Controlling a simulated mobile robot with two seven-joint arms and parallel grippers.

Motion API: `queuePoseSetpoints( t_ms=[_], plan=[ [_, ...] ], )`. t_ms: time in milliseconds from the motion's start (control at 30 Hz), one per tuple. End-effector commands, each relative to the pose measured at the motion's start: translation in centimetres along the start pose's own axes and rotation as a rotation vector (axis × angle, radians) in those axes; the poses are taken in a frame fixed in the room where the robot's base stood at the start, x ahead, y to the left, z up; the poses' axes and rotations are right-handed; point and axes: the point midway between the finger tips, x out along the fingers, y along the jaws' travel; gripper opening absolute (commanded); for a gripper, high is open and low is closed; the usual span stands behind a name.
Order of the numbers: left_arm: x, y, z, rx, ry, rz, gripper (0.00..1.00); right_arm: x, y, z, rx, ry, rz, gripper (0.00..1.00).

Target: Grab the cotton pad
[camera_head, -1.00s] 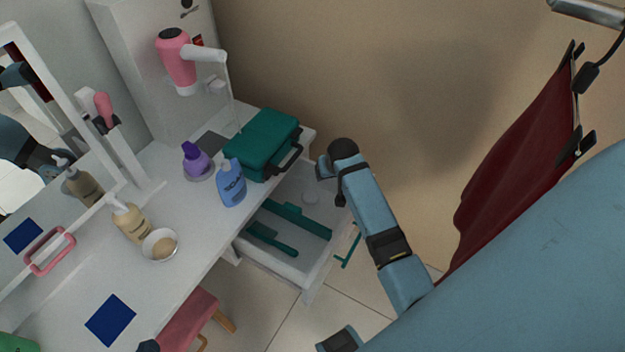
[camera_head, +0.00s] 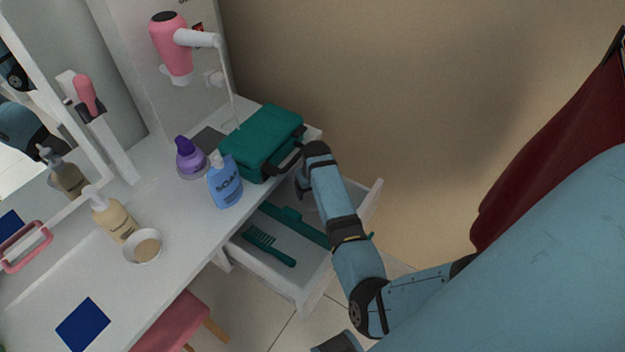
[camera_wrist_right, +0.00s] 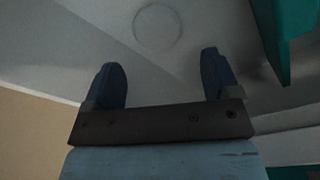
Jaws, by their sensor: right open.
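The cotton pad (camera_wrist_right: 157,27), a pale round disc, lies flat on the white drawer floor in the right wrist view, ahead of my fingers and apart from them. In the head view it is hidden behind my right arm. My right gripper (camera_wrist_right: 163,78) is open, with nothing between its two dark blue fingers. In the head view my right gripper (camera_head: 302,188) points down at the back of the open drawer (camera_head: 288,282), beside the green case. My left gripper is not in view.
A green comb (camera_head: 268,246) and a longer green item (camera_head: 290,220) lie in the drawer. The green case (camera_head: 262,143) stands on the tabletop close to my right gripper. A soap bottle (camera_head: 225,183), purple bottle (camera_head: 190,160) and small bowl (camera_head: 142,246) stand further left.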

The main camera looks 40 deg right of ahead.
Motion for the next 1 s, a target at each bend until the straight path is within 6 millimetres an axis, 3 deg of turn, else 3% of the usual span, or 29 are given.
queuePoseSetpoints(
  t_ms=[100, 267, 567, 867, 900, 1000],
  plan=[
    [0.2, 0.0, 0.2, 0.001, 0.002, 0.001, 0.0, 1.6, 0.1, -0.1, 0.0, 0.0, 0.0, 0.82],
    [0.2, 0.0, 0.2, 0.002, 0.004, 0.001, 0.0, 2.5, 0.1, -0.1, 0.001, 0.001, 0.0, 0.82],
    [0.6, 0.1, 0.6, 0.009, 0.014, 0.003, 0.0, 6.7, 0.4, -0.2, 0.001, 0.0, -0.001, 0.82],
    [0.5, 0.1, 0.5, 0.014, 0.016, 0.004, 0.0, 7.3, 0.4, -0.2, 0.001, 0.002, 0.0, 0.82],
    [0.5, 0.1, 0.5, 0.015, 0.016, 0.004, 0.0, 7.3, 0.4, -0.2, 0.001, 0.002, 0.0, 0.8],
    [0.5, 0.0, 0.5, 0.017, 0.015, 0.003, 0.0, 7.3, 0.4, -0.2, 0.001, 0.001, 0.0, 0.57]
  ],
)
